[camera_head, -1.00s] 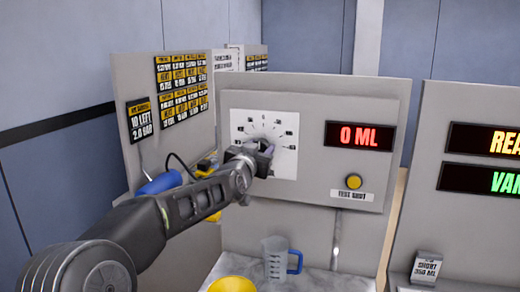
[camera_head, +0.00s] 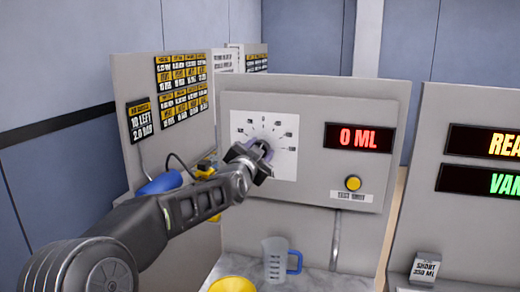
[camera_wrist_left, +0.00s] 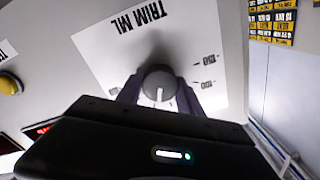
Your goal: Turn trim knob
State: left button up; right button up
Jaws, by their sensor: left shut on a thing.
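The trim knob (camera_wrist_left: 158,88) is a round grey knob with a white pointer line, on a white dial plate (camera_wrist_left: 105,50) marked "TRIM ML" in the left wrist view. In the head view the dial plate (camera_head: 284,165) is on the grey panel, and the knob is mostly hidden by my gripper. My left gripper (camera_head: 262,152) is at the dial, shut on the knob with one finger on each side; its fingers also show in the left wrist view (camera_wrist_left: 160,92). The display (camera_head: 358,137) reads 0 ML. My right gripper is not in view.
A yellow test shot button (camera_head: 353,183) is right of the dial. A clear jug with a blue handle (camera_head: 276,260) and a yellow funnel-like bowl (camera_head: 232,284) stand below. A blue cylinder (camera_head: 160,183) is behind my left arm. Another panel with displays (camera_head: 486,140) is at the right.

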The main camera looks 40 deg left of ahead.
pick_arm(q)
jog(key=shift+m, duration=0.6)
jog(key=o, duration=1.4)
jog(key=shift+b+v, duration=1.45)
jog(key=shift+v, duration=2.4)
